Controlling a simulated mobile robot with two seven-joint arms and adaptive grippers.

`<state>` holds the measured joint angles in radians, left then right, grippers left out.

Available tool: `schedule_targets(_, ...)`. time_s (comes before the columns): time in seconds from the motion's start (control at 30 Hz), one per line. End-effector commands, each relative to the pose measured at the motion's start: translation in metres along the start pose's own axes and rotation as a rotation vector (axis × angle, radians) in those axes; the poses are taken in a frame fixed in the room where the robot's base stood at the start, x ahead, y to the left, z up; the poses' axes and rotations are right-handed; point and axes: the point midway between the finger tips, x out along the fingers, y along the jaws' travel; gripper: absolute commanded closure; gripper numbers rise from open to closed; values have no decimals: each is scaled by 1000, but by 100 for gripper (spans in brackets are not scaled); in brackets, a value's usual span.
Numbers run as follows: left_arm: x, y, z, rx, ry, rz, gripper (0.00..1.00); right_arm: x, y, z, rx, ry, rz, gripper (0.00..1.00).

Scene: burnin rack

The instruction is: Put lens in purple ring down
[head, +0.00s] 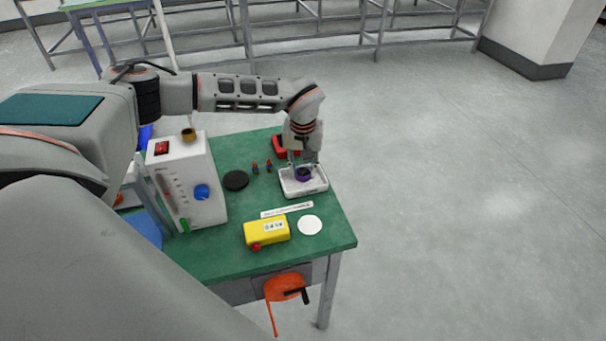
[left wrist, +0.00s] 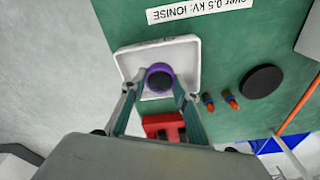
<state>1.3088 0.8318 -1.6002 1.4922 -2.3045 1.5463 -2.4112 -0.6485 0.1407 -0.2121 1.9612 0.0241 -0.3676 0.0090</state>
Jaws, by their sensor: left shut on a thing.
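The lens in the purple ring (head: 303,175) is between the fingers of my left gripper (head: 303,168), which is shut on it. The ring is over the white tray (head: 312,188) near the table's right edge. In the left wrist view the ring (left wrist: 150,76) has a dark middle and shows inside the outline of the white tray (left wrist: 188,52), between the left fingertips (left wrist: 158,90). I cannot tell whether it touches the tray floor. My right gripper is not in view.
A red object (head: 281,146) lies behind the tray. A black disc (head: 235,180), two small coloured pieces, a yellow box (head: 266,231), a white disc (head: 310,225) and a labelled strip (head: 287,210) share the green table (head: 225,250). A white instrument (head: 205,170) stands at the left.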

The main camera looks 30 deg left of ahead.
Motion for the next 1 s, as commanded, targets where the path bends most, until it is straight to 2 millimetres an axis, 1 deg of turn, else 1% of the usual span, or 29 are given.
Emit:
schedule_targets(0.03,10,0,2,-1,-2,-2,82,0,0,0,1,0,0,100)
schedule_targets(0.13,21,0,3,0,-1,-2,82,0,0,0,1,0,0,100)
schedule_targets(0.53,26,0,3,0,0,-1,82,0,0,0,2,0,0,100)
schedule_targets(0.57,25,0,3,0,0,-1,65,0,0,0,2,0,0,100)
schedule_targets(0.6,25,0,3,0,0,-1,55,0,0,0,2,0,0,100)
schedule_targets(0.63,25,0,3,0,0,-1,54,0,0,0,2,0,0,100)
schedule_targets(1.0,22,0,2,0,1,0,54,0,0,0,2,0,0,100)
